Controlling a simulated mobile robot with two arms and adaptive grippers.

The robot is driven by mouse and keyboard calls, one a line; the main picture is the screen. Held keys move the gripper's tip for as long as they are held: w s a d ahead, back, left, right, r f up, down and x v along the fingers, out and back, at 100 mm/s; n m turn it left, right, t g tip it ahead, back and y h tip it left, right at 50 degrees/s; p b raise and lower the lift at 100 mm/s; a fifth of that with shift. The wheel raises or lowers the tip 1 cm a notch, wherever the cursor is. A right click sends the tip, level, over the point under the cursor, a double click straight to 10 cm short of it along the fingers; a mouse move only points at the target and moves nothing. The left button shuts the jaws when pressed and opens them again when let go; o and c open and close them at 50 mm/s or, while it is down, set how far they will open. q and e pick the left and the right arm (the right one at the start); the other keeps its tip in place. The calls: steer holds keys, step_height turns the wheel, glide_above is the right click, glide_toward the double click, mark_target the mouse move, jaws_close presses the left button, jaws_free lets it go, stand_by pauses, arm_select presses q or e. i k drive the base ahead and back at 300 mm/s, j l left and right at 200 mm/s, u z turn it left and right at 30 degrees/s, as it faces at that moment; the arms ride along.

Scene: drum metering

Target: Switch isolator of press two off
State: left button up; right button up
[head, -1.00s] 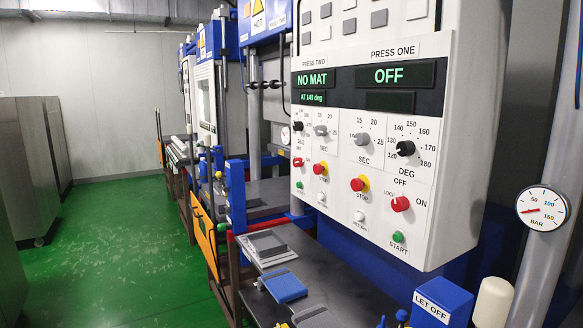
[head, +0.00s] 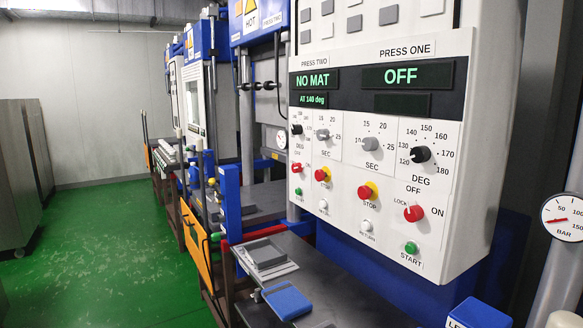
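The control panel (head: 340,228) fills the middle and right of the head view. Its left column, under the PRESS TWO label (head: 314,63), carries a small red rotary isolator knob (head: 297,169). Its markings are too small to read its position surely. The press two display (head: 316,78) reads NO MAT, and the one below (head: 313,100) reads AT 140 deg. A larger red isolator knob (head: 414,213) sits in the press one column, marked OFF, ON and LOCK; the press one display (head: 405,75) reads OFF. Neither of my grippers is in view.
Yellow-red stop buttons (head: 367,193), white return buttons (head: 368,225) and green start buttons (head: 411,248) sit close to the knobs. A dark bench (head: 335,285) with a blue pad (head: 287,302) lies below the panel. Green floor (head: 90,235) is clear at left.

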mark_target(296, 168)
steer(key=i+j+z, duration=0.1)
steer(key=i+j, duration=0.2)
steer(key=i+j+z, duration=0.1)
steer(key=i+j, duration=0.15)
steer(key=j, duration=0.15)
steer(key=i+j, duration=0.25)
steer(key=i+j+z, duration=0.15)
steer(key=j, duration=0.35)
steer(key=i+j+z, duration=0.1)
steer(key=i+j, duration=0.25)
